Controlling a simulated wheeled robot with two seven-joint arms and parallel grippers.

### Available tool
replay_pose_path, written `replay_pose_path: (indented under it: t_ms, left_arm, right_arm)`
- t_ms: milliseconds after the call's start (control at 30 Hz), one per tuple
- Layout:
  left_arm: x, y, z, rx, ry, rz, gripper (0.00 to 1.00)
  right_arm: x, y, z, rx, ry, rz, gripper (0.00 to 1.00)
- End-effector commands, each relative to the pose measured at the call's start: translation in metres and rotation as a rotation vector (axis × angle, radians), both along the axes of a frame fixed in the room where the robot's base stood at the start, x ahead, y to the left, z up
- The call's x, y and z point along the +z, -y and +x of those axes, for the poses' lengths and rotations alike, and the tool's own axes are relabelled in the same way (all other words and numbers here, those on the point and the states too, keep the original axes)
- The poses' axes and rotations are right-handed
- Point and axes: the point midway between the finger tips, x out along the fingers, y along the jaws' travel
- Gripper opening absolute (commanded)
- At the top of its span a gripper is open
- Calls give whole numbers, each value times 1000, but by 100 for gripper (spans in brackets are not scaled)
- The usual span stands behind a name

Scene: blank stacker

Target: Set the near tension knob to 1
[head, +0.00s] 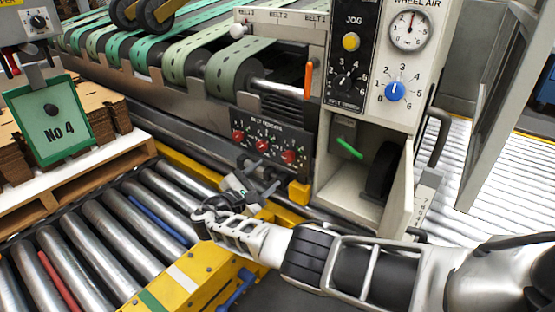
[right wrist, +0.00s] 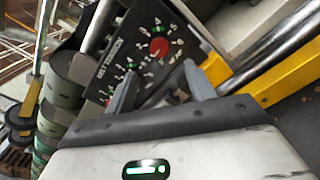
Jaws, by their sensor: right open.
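A dark panel (head: 270,137) on the machine's side carries three red knobs with numbered scales: a left one (head: 238,135), a middle one (head: 262,145) and a right one (head: 288,157). The right one looks nearest in the head view. I cannot read their settings. My right gripper (head: 245,187) is open and empty, below the panel and apart from the knobs. In the right wrist view, the gripper (right wrist: 160,76) has its fingers spread, with a red knob (right wrist: 158,47) showing beyond the gap between them. The other knobs are mostly hidden there. My left gripper is not in view.
A control column with a black JOG panel (head: 352,55) and a blue knob (head: 395,91) stands right of the panel. Below it is an open cabinet (head: 345,185). A yellow rail (head: 190,285) and rollers (head: 110,225) lie in front. Green belts (head: 235,62) run above.

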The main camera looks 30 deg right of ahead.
Motion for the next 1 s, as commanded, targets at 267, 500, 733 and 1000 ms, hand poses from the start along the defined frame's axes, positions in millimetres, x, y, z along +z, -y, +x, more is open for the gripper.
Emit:
replay_pose_path:
  t_ms: [267, 500, 733, 1000]
  left_arm:
    - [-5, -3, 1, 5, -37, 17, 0]
    - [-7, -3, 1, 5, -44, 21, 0]
    - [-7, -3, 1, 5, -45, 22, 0]
    - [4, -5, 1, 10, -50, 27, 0]
  right_arm:
    - [0, -45, -18, 1, -1, 0, 54]
    - [-1, -53, -22, -1, -1, -1, 54]
    - [-1, -53, -22, -1, -1, -1, 54]
    - [14, -53, -22, -1, 0, -1, 54]
